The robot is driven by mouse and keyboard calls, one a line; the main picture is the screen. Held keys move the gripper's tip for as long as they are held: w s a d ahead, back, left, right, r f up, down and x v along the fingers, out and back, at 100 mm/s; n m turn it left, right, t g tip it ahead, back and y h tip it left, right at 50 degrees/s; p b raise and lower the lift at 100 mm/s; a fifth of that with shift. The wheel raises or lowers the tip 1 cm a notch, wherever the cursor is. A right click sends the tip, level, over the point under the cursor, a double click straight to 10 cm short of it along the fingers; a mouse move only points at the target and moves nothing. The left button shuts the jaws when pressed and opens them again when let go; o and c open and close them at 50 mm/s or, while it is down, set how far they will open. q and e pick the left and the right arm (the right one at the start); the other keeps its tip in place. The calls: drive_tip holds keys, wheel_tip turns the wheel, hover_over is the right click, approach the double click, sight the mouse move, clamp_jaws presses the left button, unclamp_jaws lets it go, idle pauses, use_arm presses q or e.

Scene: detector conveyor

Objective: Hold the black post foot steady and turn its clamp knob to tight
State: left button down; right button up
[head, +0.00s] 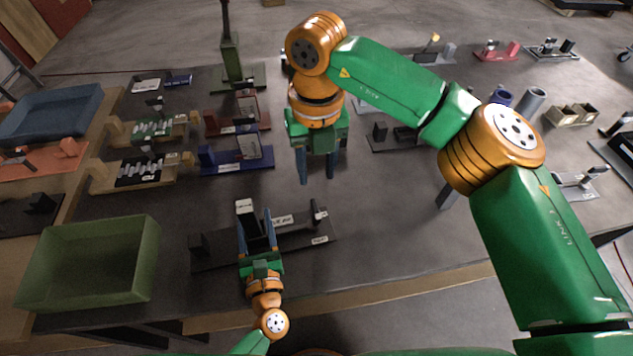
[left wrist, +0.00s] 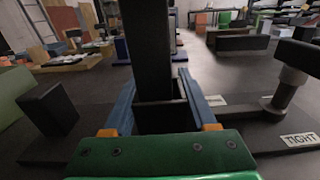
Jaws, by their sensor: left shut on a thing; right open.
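The black post foot (head: 254,223) stands upright on a dark base plate (head: 215,257) at the front of the table. In the left wrist view its square post (left wrist: 147,50) rises between my fingers. My left gripper (head: 255,216) is shut on the post foot, one blue finger along each side. The dark clamp knob (head: 318,213) stands at the right end of the plate, beside a white TIGHT label (head: 320,239); it also shows in the left wrist view (left wrist: 288,83). My right gripper (head: 317,179) is open and empty, pointing down behind the knob, apart from it.
A dark block (head: 198,244) stands at the plate's left end. A green bin (head: 90,262) is at the front left. Blue (head: 236,166) and other fixtures stand behind on the left. Bare table lies right of the plate; several small devices stand at the far right.

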idle(0.3)
use_arm(q)
drive_tip(key=shift+c, duration=0.6)
unclamp_jaws()
